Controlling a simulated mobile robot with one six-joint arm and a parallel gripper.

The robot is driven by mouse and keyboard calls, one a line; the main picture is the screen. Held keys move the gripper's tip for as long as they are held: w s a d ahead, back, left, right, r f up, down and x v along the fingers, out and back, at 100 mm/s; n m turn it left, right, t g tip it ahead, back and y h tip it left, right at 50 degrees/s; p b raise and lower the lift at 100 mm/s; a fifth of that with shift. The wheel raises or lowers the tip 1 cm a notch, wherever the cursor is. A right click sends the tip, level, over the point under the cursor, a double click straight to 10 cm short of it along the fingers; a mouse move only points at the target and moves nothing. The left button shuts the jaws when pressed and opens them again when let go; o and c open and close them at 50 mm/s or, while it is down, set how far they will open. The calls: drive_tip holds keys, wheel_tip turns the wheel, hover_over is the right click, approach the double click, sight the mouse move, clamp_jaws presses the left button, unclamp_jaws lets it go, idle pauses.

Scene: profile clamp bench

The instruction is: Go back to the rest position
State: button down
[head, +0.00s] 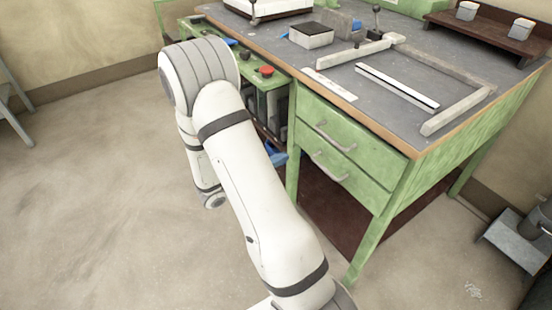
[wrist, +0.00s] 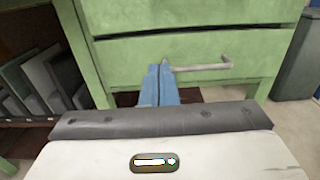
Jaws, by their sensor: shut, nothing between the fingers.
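My gripper (wrist: 160,68) shows in the wrist view as two blue fingers closed together, with nothing between them. The fingers point toward the green bench front. Their tips overlap the left end of a drawer handle (wrist: 205,67) in the picture; I cannot tell whether they touch it. In the head view my arm rises, bends at the elbow and drops in front of the bench's left part. The forearm hides most of the wrist and gripper there. A blue piece beside the arm is probably the fingers.
The green workbench (head: 405,185) has two shut drawers with handles. Its grey top holds a long pale profile (head: 397,86), a grey block with a dark top (head: 311,36) and clamp bars. Upright panels (wrist: 45,75) stand in the left compartment. Open floor (head: 90,190) lies left.

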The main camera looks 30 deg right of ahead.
drive_tip(key=s+a+r+m+g+y+p, duration=0.2)
drive_tip(key=s+r+m+g+y+p, duration=0.15)
drive_tip(key=s+r+m+p, duration=0.35)
drive_tip(key=s+a+r+m+g+y+p, duration=0.2)
drive_tip(key=s+r+m+y+p, duration=0.15)
drive_tip(key=r, duration=0.55)
drive_tip(key=s+a+r+m+t+y+p, duration=0.2)
drive_tip(key=a+r+m+t+y+p, duration=0.1)
drive_tip(key=r, duration=0.6)
drive_tip(key=s+a+r+m+t+y+p, duration=0.2)
drive_tip(key=a+r+m+t+y+p, duration=0.2)
drive_tip(key=a+r+y+p, duration=0.3)
drive_tip(key=a+r+m+y, duration=0.1)
drive_tip(key=a+r, duration=0.1)
drive_tip(key=a, duration=0.1)
drive_tip(key=shift+s+p, duration=0.2)
drive_tip(key=shift+p, duration=0.2)
